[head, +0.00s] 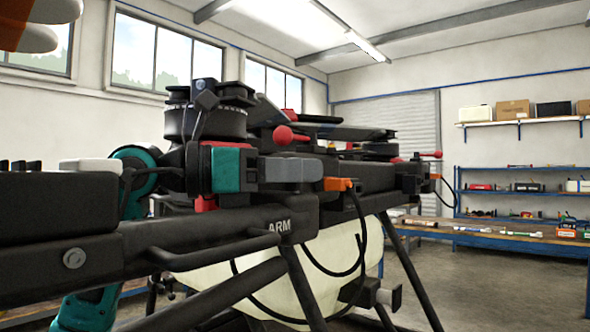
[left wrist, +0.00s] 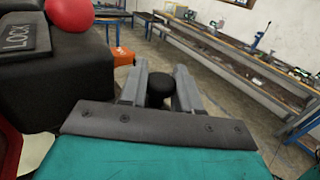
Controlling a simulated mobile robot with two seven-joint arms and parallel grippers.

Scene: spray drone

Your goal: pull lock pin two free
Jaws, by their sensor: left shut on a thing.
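The folding drone arm, marked ARM, crosses the head view (head: 200,228). My left gripper (head: 318,170), with a teal body and grey fingers, is beside the black hinge block. In the left wrist view its fingers (left wrist: 160,88) are shut on a black round knob (left wrist: 158,86), which looks like a pin head. The head view hides this knob behind the fingers. A red ball knob (head: 283,136) stands above the gripper. A red ball (left wrist: 70,14) also shows in the left wrist view, near a black block marked LOCK (left wrist: 25,38). No label shows a pin number.
A pale tank (head: 320,270) hangs under the drone. Another red knob (head: 432,155) is farther right. A workbench (head: 500,236) and blue shelves stand behind, with open floor before them.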

